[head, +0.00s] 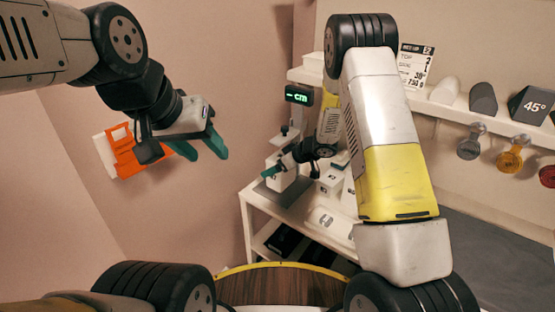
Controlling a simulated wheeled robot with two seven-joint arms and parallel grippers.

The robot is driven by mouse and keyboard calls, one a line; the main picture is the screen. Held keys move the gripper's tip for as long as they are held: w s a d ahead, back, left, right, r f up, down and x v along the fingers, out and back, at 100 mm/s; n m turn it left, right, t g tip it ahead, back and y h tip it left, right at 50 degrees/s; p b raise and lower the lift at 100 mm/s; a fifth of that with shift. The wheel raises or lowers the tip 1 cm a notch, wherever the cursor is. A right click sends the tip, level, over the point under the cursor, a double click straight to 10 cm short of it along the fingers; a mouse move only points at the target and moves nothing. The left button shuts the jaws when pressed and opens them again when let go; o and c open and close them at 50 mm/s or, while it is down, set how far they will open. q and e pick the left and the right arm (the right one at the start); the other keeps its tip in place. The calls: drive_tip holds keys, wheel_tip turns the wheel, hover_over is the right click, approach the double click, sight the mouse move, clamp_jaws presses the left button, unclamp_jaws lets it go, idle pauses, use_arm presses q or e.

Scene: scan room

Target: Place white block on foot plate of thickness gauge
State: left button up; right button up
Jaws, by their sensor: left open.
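The thickness gauge (284,140) stands at the back left of the white table, with a lit display (299,95) reading "-- cm" above it. My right gripper (270,172) is low in front of the gauge, its teal fingertip at a white block (277,184). I cannot tell whether the fingers grip this block or only overlap it in view. A dark grey plate (262,193) shows under and beside the block; it may be the foot plate, mostly hidden. My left gripper (205,148) is open and empty, raised at the left, well away from the table.
More white blocks with dark marks (331,181) stand right of the gauge, partly behind my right arm. A shelf (440,108) above holds grey shapes and a "45°" block (532,104). An orange and white object (120,152) shows behind my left gripper.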

drive_tip(key=shift+w+f, duration=0.1)
drive_tip(key=shift+f, duration=0.55)
drive_tip(key=shift+f, duration=0.1)
drive_tip(key=o, duration=1.9)
drive_tip(key=shift+f, duration=0.1)
drive_tip(key=s+d+r+m+t+h, duration=0.2)
drive_tip(key=s+d+r+m+h, duration=0.15)
drive_tip(key=d+r, duration=0.85)
drive_tip(key=s+d+r+m+t+h, duration=0.35)
drive_tip(key=d+r, duration=0.35)
drive_tip(key=r, duration=0.9)
drive_tip(key=s+d+r+m+g, duration=0.1)
drive_tip(key=s+r, duration=0.1)
drive_tip(key=s, duration=0.5)
drive_tip(key=s+d+r+m+g, duration=0.1)
drive_tip(key=s+r+m+g, duration=0.1)
drive_tip(key=s, duration=0.5)
drive_tip(key=s+a+g, duration=0.1)
drive_tip(key=s+a, duration=0.1)
drive_tip(key=s, duration=0.5)
drive_tip(key=s+a+g+y, duration=0.1)
drive_tip(key=s+a, duration=0.2)
drive_tip(key=s, duration=0.4)
drive_tip(key=shift+s+f+y, duration=0.3)
drive_tip(key=shift+f, duration=0.15)
